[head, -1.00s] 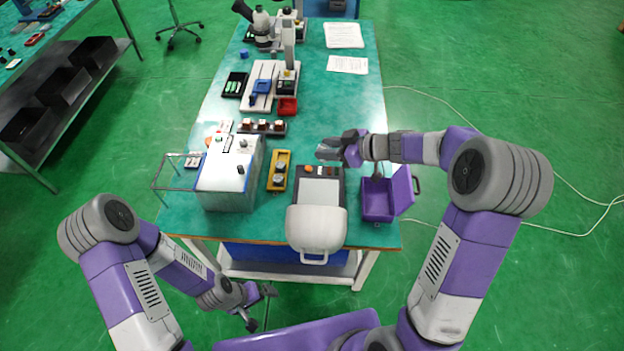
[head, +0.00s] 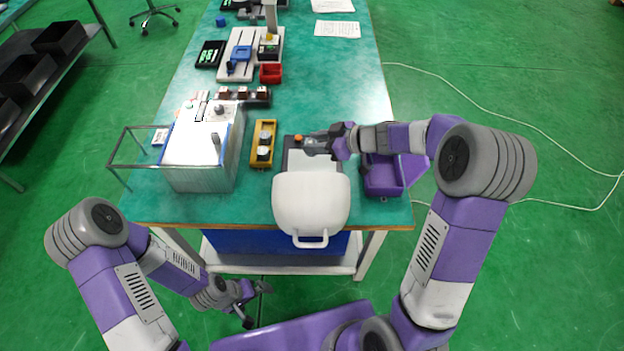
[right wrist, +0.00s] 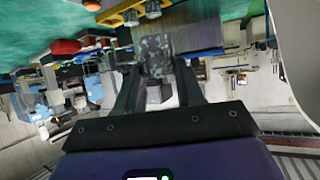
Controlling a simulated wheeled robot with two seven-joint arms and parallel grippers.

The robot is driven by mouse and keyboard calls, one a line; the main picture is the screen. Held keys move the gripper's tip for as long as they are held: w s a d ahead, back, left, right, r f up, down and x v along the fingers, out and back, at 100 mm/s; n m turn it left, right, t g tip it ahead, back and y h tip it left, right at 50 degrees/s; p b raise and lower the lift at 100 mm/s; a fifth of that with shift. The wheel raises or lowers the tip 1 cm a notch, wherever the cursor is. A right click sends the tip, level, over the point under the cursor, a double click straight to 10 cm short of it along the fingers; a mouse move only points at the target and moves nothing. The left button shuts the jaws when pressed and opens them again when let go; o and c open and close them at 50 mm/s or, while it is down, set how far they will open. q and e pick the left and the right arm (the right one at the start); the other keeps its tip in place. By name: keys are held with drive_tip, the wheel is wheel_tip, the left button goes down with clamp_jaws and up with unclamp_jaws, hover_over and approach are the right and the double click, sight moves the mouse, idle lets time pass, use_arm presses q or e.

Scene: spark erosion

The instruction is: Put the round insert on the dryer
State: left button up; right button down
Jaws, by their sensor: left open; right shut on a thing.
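The round insert cannot be singled out; two round metal pieces (head: 264,152) sit in a yellow tray (head: 263,133), also at the top of the right wrist view (right wrist: 152,10). No label shows which machine is the dryer. A white metal-sided box (head: 205,160) stands left of the tray. A grey machine with a rounded white lid (head: 311,203) stands right of it. My right gripper (head: 312,145) is over this machine's back panel, shut on a dark speckled piece (right wrist: 156,56) whose full shape is unclear. My left gripper (head: 256,303) is open and empty, in front of the table.
A purple open box (head: 383,178) stands right of the lidded machine. A wire frame (head: 122,160) stands left of the white box. Behind are a dark rack with brown blocks (head: 243,95), a red bin (head: 270,73) and a stand.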

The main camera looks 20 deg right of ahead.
wheel_tip(320, 180, down, 10)
drive_tip(key=b, duration=0.5)
drive_tip(key=shift+f, duration=0.1)
drive_tip(key=c, duration=0.7)
unclamp_jaws()
drive_tip(key=shift+s+d+r, duration=0.1)
drive_tip(key=shift+r, duration=0.1)
drive_tip(key=p+v, duration=0.4)
drive_tip(key=v, duration=0.7)
drive_tip(key=shift+s+d, duration=0.2)
drive_tip(key=shift+s, duration=0.05)
